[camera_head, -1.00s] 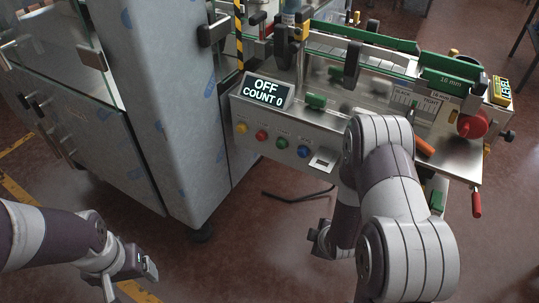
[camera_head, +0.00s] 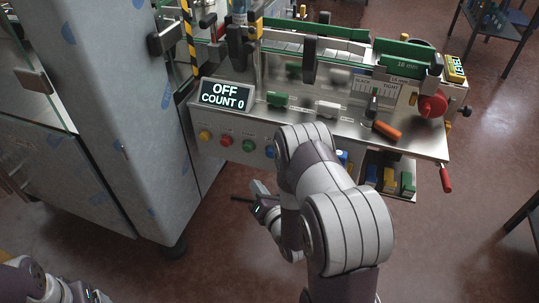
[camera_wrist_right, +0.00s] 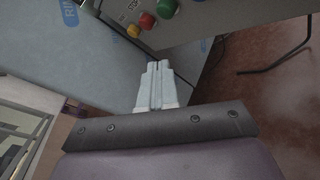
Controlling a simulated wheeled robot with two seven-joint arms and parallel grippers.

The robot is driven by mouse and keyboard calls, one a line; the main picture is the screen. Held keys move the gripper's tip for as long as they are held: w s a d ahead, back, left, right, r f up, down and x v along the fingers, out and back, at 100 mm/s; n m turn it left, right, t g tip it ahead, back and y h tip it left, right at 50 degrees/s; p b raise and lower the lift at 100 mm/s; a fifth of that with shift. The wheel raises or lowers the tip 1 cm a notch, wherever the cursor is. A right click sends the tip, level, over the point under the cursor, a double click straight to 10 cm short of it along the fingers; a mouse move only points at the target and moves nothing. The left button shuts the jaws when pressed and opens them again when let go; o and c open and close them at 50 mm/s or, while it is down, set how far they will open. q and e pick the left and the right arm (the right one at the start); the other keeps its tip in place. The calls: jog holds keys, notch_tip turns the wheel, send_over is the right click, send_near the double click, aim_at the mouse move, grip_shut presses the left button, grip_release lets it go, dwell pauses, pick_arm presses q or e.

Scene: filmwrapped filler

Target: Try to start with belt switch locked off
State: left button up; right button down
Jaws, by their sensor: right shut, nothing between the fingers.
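The machine's display (camera_head: 226,95) reads OFF and COUNT 0. On the front panel below it are a yellow button (camera_head: 205,135), a red button (camera_head: 226,140), a green button (camera_head: 249,146) and a blue button (camera_head: 271,152). I cannot make out which part is the belt switch; my right arm covers part of the panel. My right gripper (camera_head: 257,189) is shut and empty, below and in front of the panel. In the right wrist view its closed fingers (camera_wrist_right: 156,84) point toward the yellow (camera_wrist_right: 133,31), red (camera_wrist_right: 147,21) and green (camera_wrist_right: 166,8) buttons, apart from them. My left gripper (camera_head: 88,296) is cut off at the bottom left.
A tall film-covered cabinet (camera_head: 120,110) stands left of the panel. A red handwheel (camera_head: 433,105), an orange-handled tool (camera_head: 387,130) and a red-handled lever (camera_head: 446,180) are on the machine's right. Coloured blocks (camera_head: 389,178) sit beneath. The floor in front is open.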

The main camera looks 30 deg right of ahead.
jog(key=w+d+b, duration=0.1)
jog(key=w+d, duration=0.4)
jog(key=d, duration=0.1)
jog(key=shift+w+d+b, duration=0.25)
jog(key=shift+w+b, duration=0.05)
jog(key=shift+d, duration=0.1)
dwell(1.8)
jog(key=shift+w+d, duration=0.25)
jog(key=shift+w, duration=0.05)
